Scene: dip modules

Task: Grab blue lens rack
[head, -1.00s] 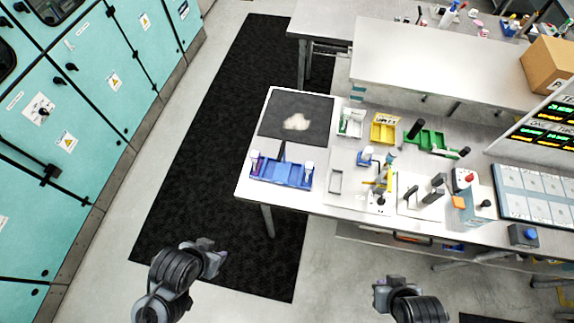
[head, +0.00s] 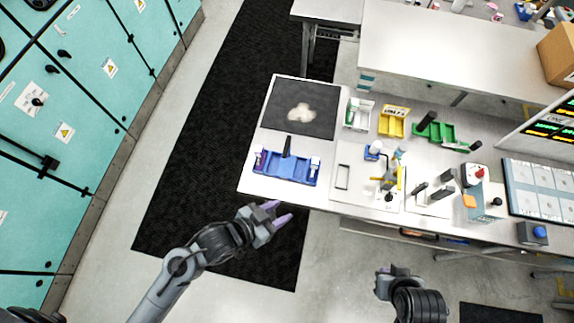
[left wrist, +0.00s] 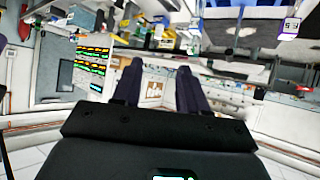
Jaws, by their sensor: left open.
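The blue lens rack (head: 262,178) lies near the front left corner of the white table in the head view. A dark upright piece and small white-labelled items stand in it. My left gripper (head: 281,211) is open and empty, just in front of the table edge and apart from the rack. Its two purple-grey fingers also show spread in the left wrist view (left wrist: 160,68). My right gripper (head: 393,270) is in front of the table at the lower right; its jaw opening is unclear.
A dark mat (head: 300,92) with a pale patch lies behind the rack. To the right stand a white bin (head: 358,114), a yellow bin (head: 393,121), a green tray (head: 439,133) and a small blue-and-white device (head: 374,150). Several tools stand farther right.

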